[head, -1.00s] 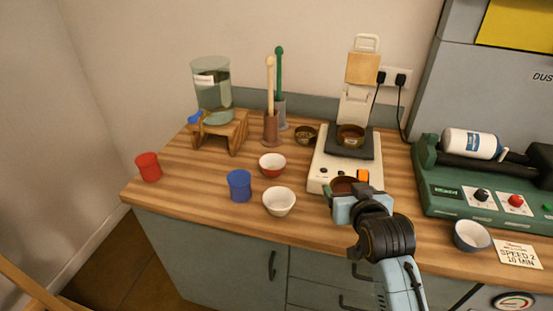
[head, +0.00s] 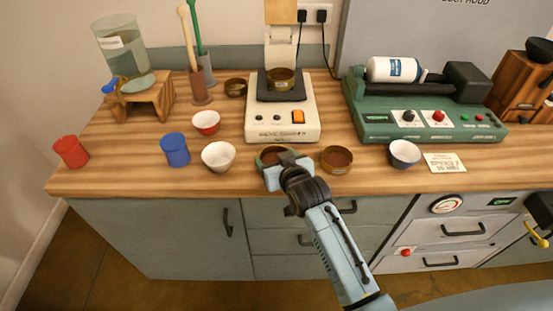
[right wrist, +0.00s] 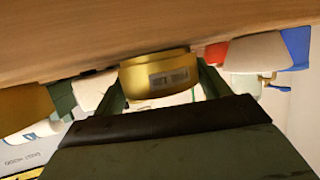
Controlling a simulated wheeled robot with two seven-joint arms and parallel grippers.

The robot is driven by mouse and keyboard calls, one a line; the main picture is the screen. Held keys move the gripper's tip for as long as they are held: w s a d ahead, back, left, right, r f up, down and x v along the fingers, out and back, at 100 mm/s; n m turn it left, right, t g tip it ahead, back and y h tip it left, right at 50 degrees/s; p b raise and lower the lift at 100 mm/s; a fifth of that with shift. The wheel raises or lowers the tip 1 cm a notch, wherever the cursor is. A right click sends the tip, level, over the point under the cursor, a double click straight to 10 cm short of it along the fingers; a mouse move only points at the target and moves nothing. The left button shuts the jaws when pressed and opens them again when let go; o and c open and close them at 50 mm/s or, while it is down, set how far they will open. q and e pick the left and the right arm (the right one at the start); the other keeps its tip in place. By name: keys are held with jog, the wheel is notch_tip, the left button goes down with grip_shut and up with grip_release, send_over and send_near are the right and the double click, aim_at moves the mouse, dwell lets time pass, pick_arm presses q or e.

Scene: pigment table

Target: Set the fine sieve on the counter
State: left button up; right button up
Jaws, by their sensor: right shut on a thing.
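My right gripper (head: 284,161) is shut on a brass sieve (head: 268,152) at the counter's front part, just before the white machine. In the right wrist view the sieve (right wrist: 160,74) is a gold ring with a small label between the two fingers (right wrist: 164,88). The label is too blurred to read, so I cannot tell its mesh. Its rim is at or very near the wooden counter (head: 120,176); any gap is unclear. A second sieve (head: 337,158) stands to the right, and another ring (head: 236,87) stands left of the machine. My left gripper is not in view.
The white machine (head: 283,120) bears a brass ring (head: 281,80). White (head: 218,156), red (head: 206,122) and grey (head: 404,153) bowls and a blue cup (head: 175,149) stand nearby. A green roller machine (head: 430,122) is at right.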

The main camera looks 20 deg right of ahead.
jog(key=o, duration=1)
jog(key=shift+f, duration=0.1)
jog(key=shift+o, duration=0.2)
jog(key=shift+r, duration=0.2)
jog(key=p+v, duration=0.2)
jog(key=v, duration=1)
jog(key=shift+f, duration=0.1)
